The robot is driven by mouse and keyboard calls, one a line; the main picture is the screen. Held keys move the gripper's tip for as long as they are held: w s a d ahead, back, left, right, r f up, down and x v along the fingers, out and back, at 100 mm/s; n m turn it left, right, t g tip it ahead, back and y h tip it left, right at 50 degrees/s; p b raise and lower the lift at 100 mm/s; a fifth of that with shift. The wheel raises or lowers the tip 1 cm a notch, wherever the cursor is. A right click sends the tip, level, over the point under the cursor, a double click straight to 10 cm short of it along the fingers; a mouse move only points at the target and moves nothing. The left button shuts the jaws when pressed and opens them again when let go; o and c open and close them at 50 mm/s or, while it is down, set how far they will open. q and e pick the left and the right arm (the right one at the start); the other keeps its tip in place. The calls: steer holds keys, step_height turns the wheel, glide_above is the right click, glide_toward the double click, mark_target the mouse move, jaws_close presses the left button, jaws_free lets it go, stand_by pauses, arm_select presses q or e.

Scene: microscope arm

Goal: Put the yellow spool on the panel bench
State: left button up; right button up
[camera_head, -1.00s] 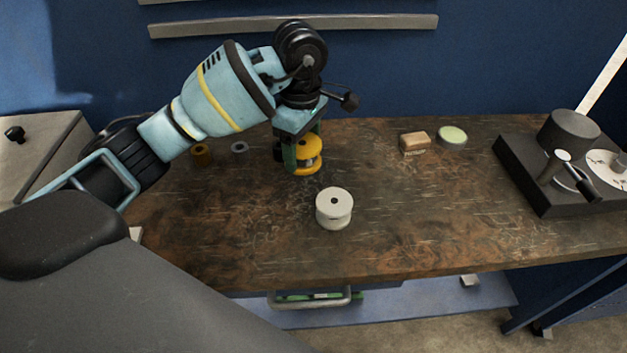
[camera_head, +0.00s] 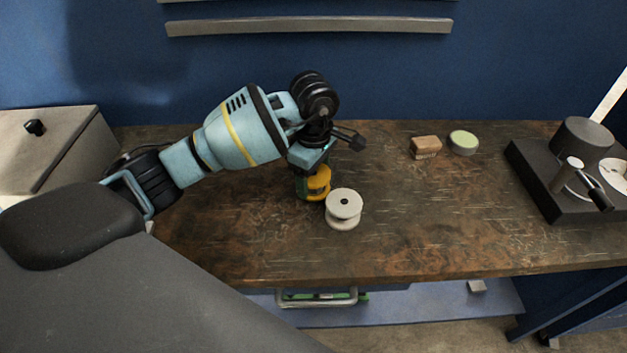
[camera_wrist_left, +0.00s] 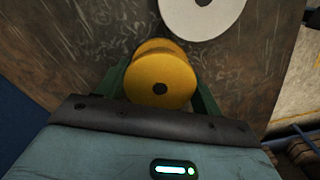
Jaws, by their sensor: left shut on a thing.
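The yellow spool (camera_head: 319,183) is between the fingers of my left gripper (camera_head: 308,186), over the brown wooden worktop (camera_head: 400,250). In the left wrist view the spool (camera_wrist_left: 162,80) sits between the two green fingers, its round end with a dark hole facing the camera. My left gripper (camera_wrist_left: 160,95) is shut on it. I cannot tell whether the spool touches the worktop. A white spool (camera_head: 344,205) stands just to the right and in front of it; its pale rim (camera_wrist_left: 202,12) also shows in the left wrist view. My right gripper is not in view.
A tan block (camera_head: 425,147) and a pale green round tin (camera_head: 463,142) stand at the back. A dark device (camera_head: 555,190) occupies the right end. A grey box (camera_head: 45,150) stands at the left. The worktop's middle right is clear.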

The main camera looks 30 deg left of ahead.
arm_select(q)
steer(key=shift+f, duration=0.95)
steer(key=shift+f, duration=0.15)
steer(key=o, duration=1.1)
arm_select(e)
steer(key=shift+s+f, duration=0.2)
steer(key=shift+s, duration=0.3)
